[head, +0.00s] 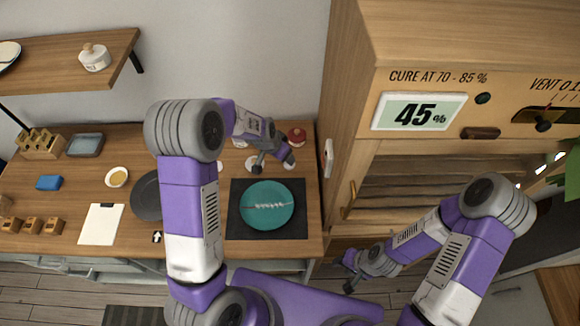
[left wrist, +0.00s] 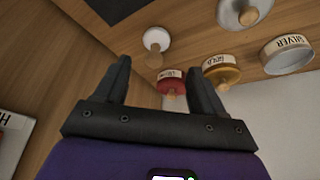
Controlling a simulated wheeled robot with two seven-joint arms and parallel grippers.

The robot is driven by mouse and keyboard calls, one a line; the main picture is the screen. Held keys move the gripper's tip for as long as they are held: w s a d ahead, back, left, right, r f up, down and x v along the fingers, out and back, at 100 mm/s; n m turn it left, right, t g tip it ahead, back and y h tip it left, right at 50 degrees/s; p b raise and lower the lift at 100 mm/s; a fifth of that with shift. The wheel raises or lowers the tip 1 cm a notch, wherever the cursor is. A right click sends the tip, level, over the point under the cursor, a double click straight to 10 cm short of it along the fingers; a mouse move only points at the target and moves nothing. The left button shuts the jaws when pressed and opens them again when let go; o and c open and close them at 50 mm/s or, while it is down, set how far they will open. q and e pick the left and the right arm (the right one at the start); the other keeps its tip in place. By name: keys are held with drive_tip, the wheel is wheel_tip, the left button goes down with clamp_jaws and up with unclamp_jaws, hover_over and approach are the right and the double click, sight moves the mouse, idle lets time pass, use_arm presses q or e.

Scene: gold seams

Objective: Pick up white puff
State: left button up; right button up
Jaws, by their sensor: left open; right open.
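The white puff (left wrist: 157,38) is a small white disc with a wooden handle. In the left wrist view it stands on the wooden counter, beyond my open left gripper (left wrist: 160,70), roughly in line with the gap between the fingers and apart from them. In the head view my left gripper (head: 273,163) hangs over the back right of the counter, and the gripper partly hides the small white items there. My right gripper (head: 352,274) is low in front of the cabinet, away from the counter.
A red-lidded jar (left wrist: 172,80), a gold jar (left wrist: 221,70) and a silver jar (left wrist: 287,54) stand close by, with a pale knobbed disc (left wrist: 242,12). A teal plate (head: 266,206) lies on a dark mat (head: 238,229). The tall wooden cabinet (head: 340,110) borders the counter's right side.

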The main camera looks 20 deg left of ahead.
use_arm(q)
drive_tip(key=shift+w+f, duration=0.1)
drive_tip(key=shift+f, duration=0.65)
drive_tip(key=x, duration=0.4)
drive_tip(key=d+x, duration=0.1)
drive_tip(key=x, duration=0.1)
drive_tip(key=shift+w+d+f, duration=0.1)
drive_tip(key=shift+w+d, duration=0.05)
drive_tip(key=shift+w, duration=0.4)
drive_tip(key=c, duration=1.2)
wheel_tip(320, 180, up, 10)
drive_tip(key=shift+r, duration=0.1)
drive_tip(key=o, duration=0.5)
drive_tip(key=shift+c, duration=0.2)
drive_tip(key=c, duration=0.3)
